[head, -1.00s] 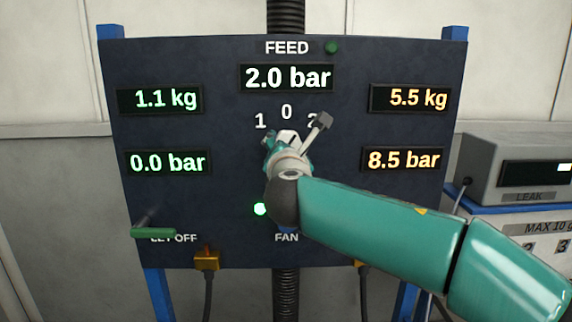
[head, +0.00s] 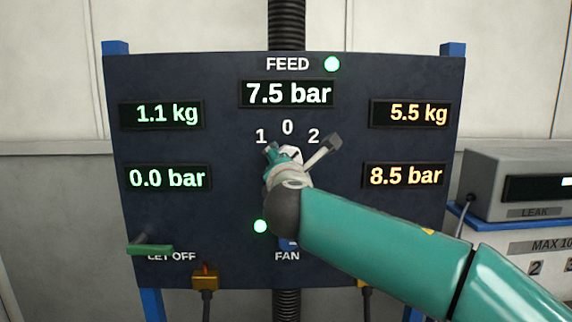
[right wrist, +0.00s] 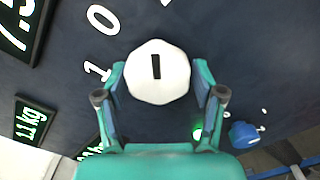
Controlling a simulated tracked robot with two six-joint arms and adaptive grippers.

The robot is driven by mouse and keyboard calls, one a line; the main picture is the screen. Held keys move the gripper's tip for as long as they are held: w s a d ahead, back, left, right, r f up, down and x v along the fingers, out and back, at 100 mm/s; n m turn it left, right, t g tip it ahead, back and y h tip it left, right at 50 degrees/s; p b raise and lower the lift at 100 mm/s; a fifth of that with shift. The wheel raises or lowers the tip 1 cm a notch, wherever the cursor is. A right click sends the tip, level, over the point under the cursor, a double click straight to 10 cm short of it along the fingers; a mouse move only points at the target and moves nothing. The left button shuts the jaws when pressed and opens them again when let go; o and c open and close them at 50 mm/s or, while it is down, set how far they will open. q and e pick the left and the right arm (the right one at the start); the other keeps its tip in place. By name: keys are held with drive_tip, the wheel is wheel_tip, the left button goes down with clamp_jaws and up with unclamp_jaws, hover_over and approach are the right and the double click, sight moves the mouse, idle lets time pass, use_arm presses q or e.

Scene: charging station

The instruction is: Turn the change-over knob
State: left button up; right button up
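The change-over knob (right wrist: 174,88) is a white, many-sided knob on the dark panel, below the marks 1, 0 and 2. In the right wrist view its black mark points up the picture, toward the side where 2 lies. My right gripper (right wrist: 160,80) has one finger on each side of the knob, close against it and seemingly shut on it. In the head view my right gripper (head: 281,154) and arm cover most of the knob. The 2 is visible beside the wrist. My left gripper is not in view.
The FEED display (head: 288,94) reads 7.5 bar and its green lamp (head: 332,64) is lit. A green LET OFF handle (head: 150,249) sticks out at lower left. A blue FAN knob (right wrist: 243,134) sits near a lit green lamp (head: 260,226). A grey LEAK box (head: 515,185) stands right.

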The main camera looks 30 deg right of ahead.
drive_tip(key=shift+o, duration=0.9)
drive_tip(key=v, duration=1.2)
